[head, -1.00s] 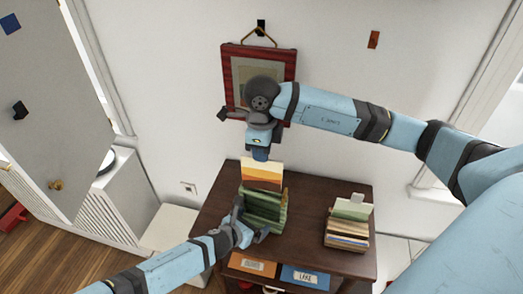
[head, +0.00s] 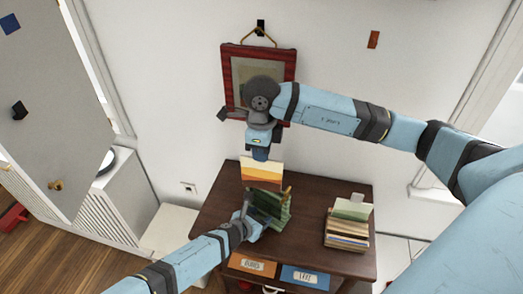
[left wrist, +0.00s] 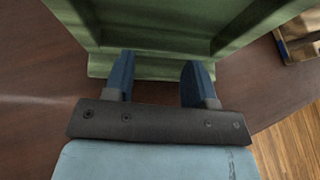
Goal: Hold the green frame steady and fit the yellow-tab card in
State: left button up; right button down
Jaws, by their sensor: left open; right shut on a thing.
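The green frame (head: 281,214) stands on the dark brown cabinet top. My left gripper (head: 256,216) is open at its front left side and partly covers it. In the left wrist view, the open fingers (left wrist: 158,78) point at the lower edge of the green frame (left wrist: 155,40), with a gap between them. My right gripper (head: 260,156) is shut on a card (head: 262,173) with white, yellow and orange bands. The card hangs upright above the back of the frame. Its tab is hidden by the gripper, and I cannot tell whether its lower edge is inside the frame.
A box of upright cards (head: 346,236) stands at the right of the cabinet top (head: 310,195). A red-framed picture (head: 288,66) hangs on the wall behind my right gripper.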

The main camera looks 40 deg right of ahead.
pick_arm(q)
grip_shut()
jog(key=o, duration=0.7)
grip_release()
jog(key=shift+o, duration=0.2)
jog(key=shift+a, duration=0.15)
